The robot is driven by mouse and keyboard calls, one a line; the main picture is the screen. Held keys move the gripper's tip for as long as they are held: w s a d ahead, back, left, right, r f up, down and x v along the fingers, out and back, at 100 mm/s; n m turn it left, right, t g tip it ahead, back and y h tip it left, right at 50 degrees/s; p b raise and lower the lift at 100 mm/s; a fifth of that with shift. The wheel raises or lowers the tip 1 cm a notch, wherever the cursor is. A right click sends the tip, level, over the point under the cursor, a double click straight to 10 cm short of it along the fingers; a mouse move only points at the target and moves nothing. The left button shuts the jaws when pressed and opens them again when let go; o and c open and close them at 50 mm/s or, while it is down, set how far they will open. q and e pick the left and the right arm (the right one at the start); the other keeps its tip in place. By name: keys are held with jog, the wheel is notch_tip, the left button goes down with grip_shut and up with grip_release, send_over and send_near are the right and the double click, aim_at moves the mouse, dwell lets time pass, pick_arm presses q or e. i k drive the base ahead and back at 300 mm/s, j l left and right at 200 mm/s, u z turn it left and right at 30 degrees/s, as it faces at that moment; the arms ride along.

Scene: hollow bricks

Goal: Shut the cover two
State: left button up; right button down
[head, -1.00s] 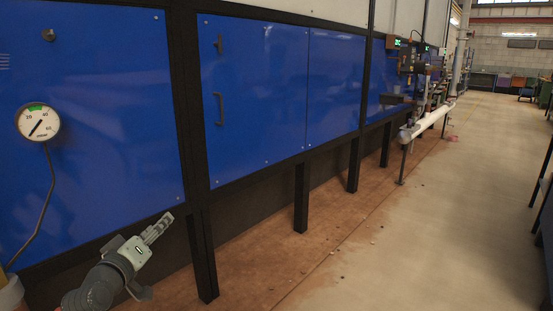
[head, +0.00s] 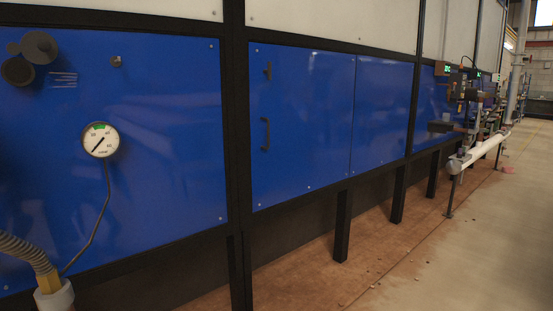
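At the upper left of the head view, a dark round disc (head: 38,47) and a second dark round piece (head: 17,71) sit close together on the blue panel (head: 165,170). They look like a small cover swung aside from a round port, but I cannot tell for sure which is which. No label marks any cover as number two. Neither of my grippers is in view.
A pressure gauge (head: 100,140) with a thin tube is on the panel. A corrugated hose (head: 28,252) rises at lower left. A blue door with a black handle (head: 265,134) looks shut. Black posts (head: 343,225) stand below. Floor (head: 440,265) is open at right.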

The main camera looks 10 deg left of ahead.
aim_at(39, 47)
jog(key=u, duration=1.5)
